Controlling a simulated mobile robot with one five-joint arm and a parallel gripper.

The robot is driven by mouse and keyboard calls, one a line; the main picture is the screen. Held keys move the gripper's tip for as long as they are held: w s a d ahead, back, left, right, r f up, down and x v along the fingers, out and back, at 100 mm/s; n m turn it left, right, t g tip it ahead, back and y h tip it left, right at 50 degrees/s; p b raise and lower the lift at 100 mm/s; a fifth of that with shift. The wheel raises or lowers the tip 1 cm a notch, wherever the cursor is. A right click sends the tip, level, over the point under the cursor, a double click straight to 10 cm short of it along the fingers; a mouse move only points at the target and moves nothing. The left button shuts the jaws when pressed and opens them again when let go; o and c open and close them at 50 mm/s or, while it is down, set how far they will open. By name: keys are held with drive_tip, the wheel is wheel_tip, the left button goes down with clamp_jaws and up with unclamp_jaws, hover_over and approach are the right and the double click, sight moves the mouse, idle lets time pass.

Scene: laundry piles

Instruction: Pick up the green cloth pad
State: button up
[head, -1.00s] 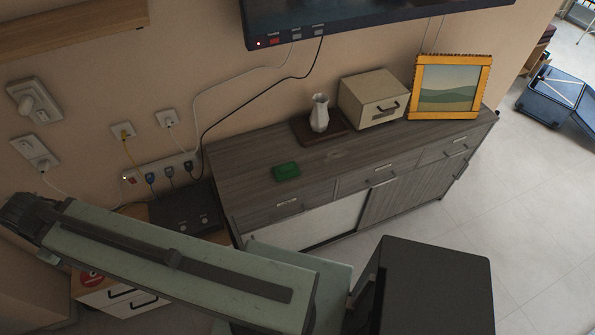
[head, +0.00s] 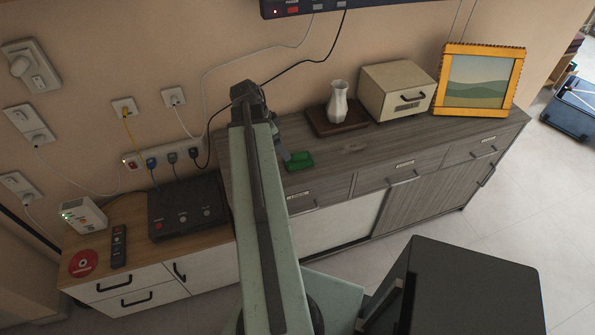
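The green cloth pad (head: 299,161) lies on the grey wooden sideboard (head: 345,165), near its left end and front edge. My arm reaches up across the picture in the head view. My gripper (head: 284,154) is just left of the pad, close to its left edge. The gripper is small and mostly hidden behind my arm, so I cannot tell whether its fingers are open or touch the pad.
A white vase (head: 338,102) on a dark board, a cream box (head: 397,91) and a yellow-framed picture (head: 479,80) stand behind the pad. A black device (head: 186,207), a remote (head: 118,246) and a white router (head: 83,215) sit on the lower cabinet.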

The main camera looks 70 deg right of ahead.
sight(297, 154)
drive_tip(key=s, duration=0.1)
drive_tip(key=s+d+m, duration=0.1)
drive_tip(key=s, duration=0.1)
drive_tip(key=shift+s+d+f+m, duration=0.2)
drive_tip(key=shift+d+f+m, duration=0.1)
drive_tip(key=shift+d, duration=0.05)
drive_tip(key=shift+b+x, duration=1.05)
drive_tip(key=shift+b, duration=0.05)
drive_tip(key=b+x, duration=0.5)
drive_tip(key=x, duration=0.1)
drive_tip(key=shift+s+d+r, duration=0.1)
drive_tip(key=shift+s+r, duration=0.05)
drive_tip(key=shift+r, duration=0.2)
drive_tip(key=c, duration=1.5)
drive_tip(key=shift+o, duration=0.2)
wheel_tip(297, 154, up, 10)
drive_tip(key=p, duration=1)
drive_tip(key=shift+r, duration=0.15)
